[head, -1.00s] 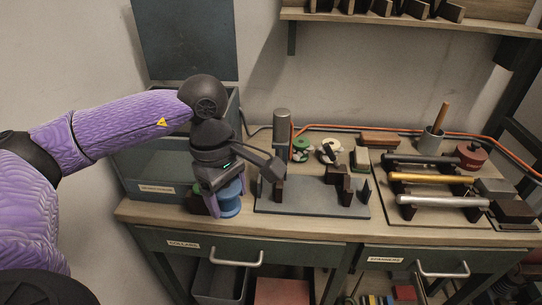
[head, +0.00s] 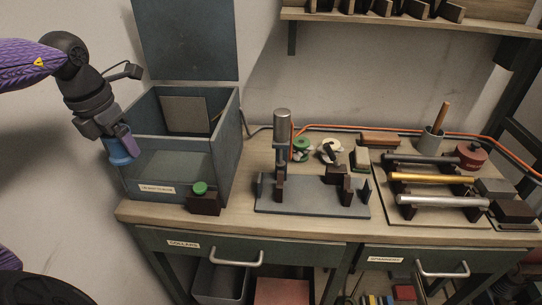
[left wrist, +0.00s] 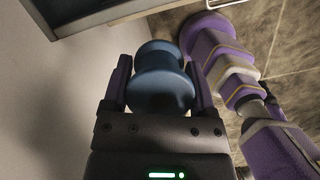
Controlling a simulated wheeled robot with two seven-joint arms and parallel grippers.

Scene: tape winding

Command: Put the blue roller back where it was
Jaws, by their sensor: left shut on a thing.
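The blue roller (head: 118,150) is held in my left gripper (head: 119,143) at the left side of the grey bin, beyond the bench's left end in the head view. In the left wrist view the blue roller (left wrist: 160,77) sits between the two purple fingers of my left gripper (left wrist: 160,85), which is shut on it. The roller appears spool-shaped, with wide flanged ends. My right gripper is in neither view.
An open grey bin (head: 170,168) with a raised lid (head: 185,40) stands at the bench's left end. A dark block with a green button (head: 201,188) stands in front. A grey fixture (head: 310,195) and a rack of rods (head: 435,180) are further right.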

